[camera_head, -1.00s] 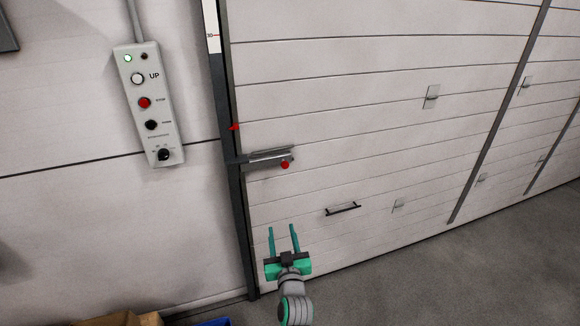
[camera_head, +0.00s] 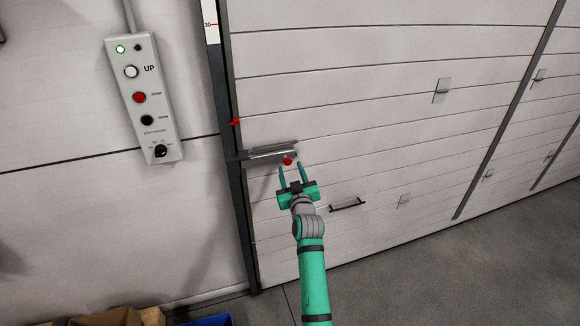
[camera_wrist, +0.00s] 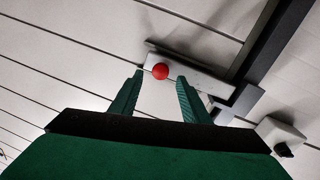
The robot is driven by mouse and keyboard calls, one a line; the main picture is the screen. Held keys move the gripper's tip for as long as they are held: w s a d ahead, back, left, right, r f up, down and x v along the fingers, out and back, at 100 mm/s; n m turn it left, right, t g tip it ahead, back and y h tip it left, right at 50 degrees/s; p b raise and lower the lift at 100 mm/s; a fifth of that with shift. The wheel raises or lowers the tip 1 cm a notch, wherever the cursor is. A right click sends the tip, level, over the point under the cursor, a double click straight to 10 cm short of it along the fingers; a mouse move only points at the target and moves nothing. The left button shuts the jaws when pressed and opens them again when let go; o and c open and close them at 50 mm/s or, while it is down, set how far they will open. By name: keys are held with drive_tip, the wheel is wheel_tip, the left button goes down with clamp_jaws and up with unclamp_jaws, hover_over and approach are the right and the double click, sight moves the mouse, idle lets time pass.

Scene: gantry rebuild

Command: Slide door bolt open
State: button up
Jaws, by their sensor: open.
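The door bolt (camera_head: 270,153) is a grey metal bar on the white sectional door, with its left end at the dark door frame. A red knob (camera_head: 287,161) sits at its right end. My gripper (camera_head: 293,172) is open and empty just below the knob, fingers pointing up at it. In the wrist view the red knob (camera_wrist: 160,71) shows between and just beyond the two fingertips (camera_wrist: 158,78). The bolt plate (camera_wrist: 190,74) runs right from the knob toward the dark frame. Whether the fingers touch the knob cannot be told.
A control box (camera_head: 145,100) with buttons hangs on the wall left of the door frame (camera_head: 238,190). A black door handle (camera_head: 347,204) is to the right of my arm. Cardboard boxes (camera_head: 120,317) and a blue bin (camera_head: 212,320) stand at lower left. Floor at right is clear.

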sight(287, 163)
drive_tip(key=shift+w+a, duration=0.2)
drive_tip(key=shift+w, duration=0.7)
drive_tip(key=shift+w+a, duration=0.15)
drive_tip(key=shift+w, duration=0.7)
drive_tip(key=shift+a, duration=0.1)
clamp_jaws()
